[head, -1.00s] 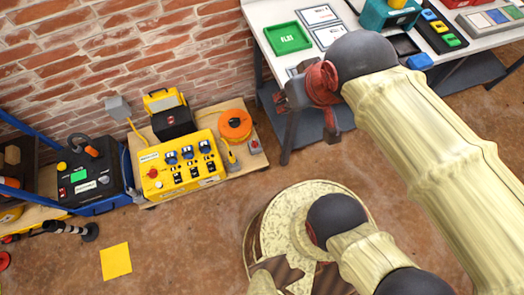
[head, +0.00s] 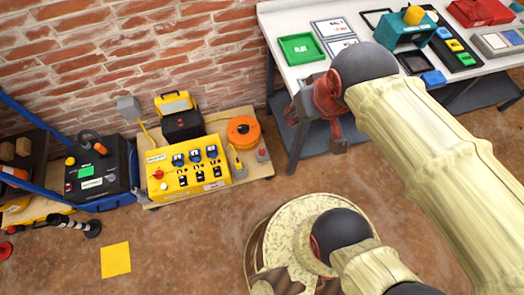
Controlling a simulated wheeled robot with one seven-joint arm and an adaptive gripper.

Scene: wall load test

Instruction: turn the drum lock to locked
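An orange cable drum (head: 243,133) sits at the right end of a low wooden pallet (head: 263,172) by the brick wall. A small grey box with a red top (head: 262,156) and a grey piece with a yellow part (head: 237,166) stand just in front of the drum. Which part is the drum's lock, and its setting, is too small to tell. My gripper (head: 315,130) hangs to the right of the drum, in front of the workbench edge, apart from the drum. Its fingers look spread, with nothing visible between them.
A yellow socket box (head: 187,170) with a red button fills the pallet's middle. A black case (head: 98,175) stands left. The white workbench (head: 300,75) carries a green tray (head: 302,48) and several boxes.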

